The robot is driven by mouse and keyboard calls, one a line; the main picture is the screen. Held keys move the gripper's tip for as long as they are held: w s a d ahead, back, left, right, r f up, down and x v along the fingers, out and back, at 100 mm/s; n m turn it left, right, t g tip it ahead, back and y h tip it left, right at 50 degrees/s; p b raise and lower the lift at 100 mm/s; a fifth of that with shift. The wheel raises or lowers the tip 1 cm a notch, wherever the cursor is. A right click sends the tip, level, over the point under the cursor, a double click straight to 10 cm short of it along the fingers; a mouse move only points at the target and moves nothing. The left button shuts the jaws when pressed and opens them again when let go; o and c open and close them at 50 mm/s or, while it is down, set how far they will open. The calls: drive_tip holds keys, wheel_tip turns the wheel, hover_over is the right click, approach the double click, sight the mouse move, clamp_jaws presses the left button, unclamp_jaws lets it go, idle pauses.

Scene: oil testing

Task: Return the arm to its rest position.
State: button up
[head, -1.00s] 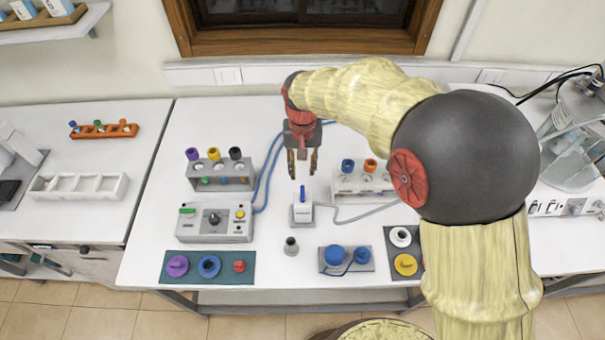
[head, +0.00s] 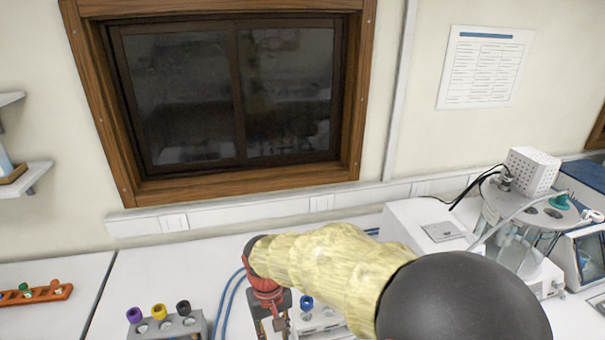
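My arm (head: 325,280) with its yellowish sleeve reaches in from the lower right over the white bench. My gripper (head: 273,328) hangs pointing down at the bottom edge of the picture, beside a rack with a blue-topped piece. Its two fingers stand apart with nothing seen between them; their tips are cut off or nearly so by the frame edge. The bench area below the gripper is out of view.
A rack with purple, yellow and black tops (head: 165,325) stands left of the gripper. An orange rack (head: 35,294) is on the left bench. A glass bath apparatus (head: 520,215) and a white box (head: 425,230) stand at right. A window (head: 235,90) is behind.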

drive_tip(key=s+d+m+t+b, duration=0.1)
drive_tip(key=s+d+t+b, duration=0.1)
drive_tip(key=s+d+b, duration=0.3)
drive_tip(key=s+d+m+t+b, duration=0.2)
drive_tip(key=s+d+b, duration=0.3)
drive_tip(key=d, duration=0.7)
drive_tip(key=s+d+r+m+t+b, duration=0.1)
drive_tip(key=s+d+t+b, duration=0.1)
drive_tip(key=s+d+b, duration=0.3)
drive_tip(key=d+b, duration=0.1)
drive_tip(key=d, duration=0.3)
drive_tip(key=shift+s+d+m, duration=0.2)
drive_tip(key=shift+s+m, duration=0.1)
